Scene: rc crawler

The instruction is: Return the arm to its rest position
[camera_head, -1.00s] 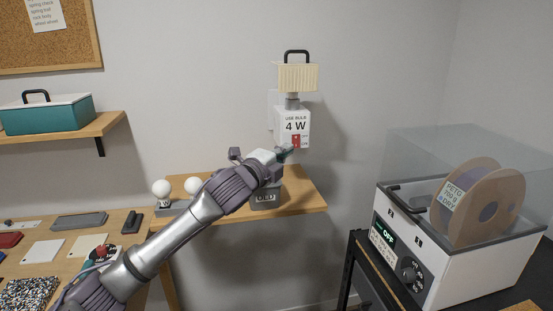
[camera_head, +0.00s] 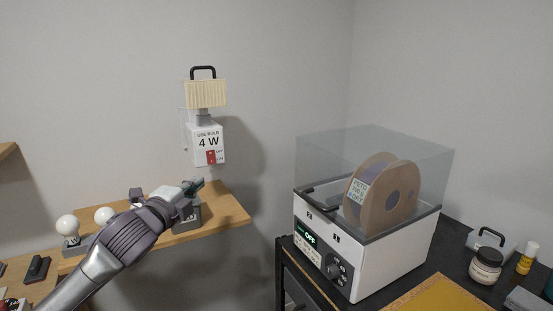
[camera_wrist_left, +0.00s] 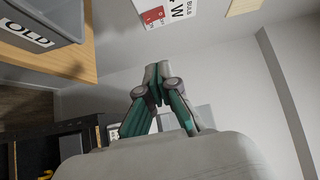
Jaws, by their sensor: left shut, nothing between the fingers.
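My left arm comes in from the lower left of the head view. Its left gripper (camera_head: 199,184) is shut and empty, raised in front of the wall shelf (camera_head: 225,213). The fingers also show close together in the wrist view (camera_wrist_left: 157,72). The gripper is apart from and below the red switch (camera_head: 211,157) on the white "USE BULB 4 W" lamp box (camera_head: 207,140). The cream lampshade (camera_head: 205,94) sits above that box. The switch's position is too small to tell. My right gripper is not in view.
A grey bin (camera_head: 188,222), marked "OLD" in the wrist view (camera_wrist_left: 30,38), stands behind the gripper. White bulbs (camera_head: 67,226) stand at the shelf's left. A dryer (camera_head: 372,252) with a spool (camera_head: 375,205) stands on the dark bench at right. Open space lies between shelf and bench.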

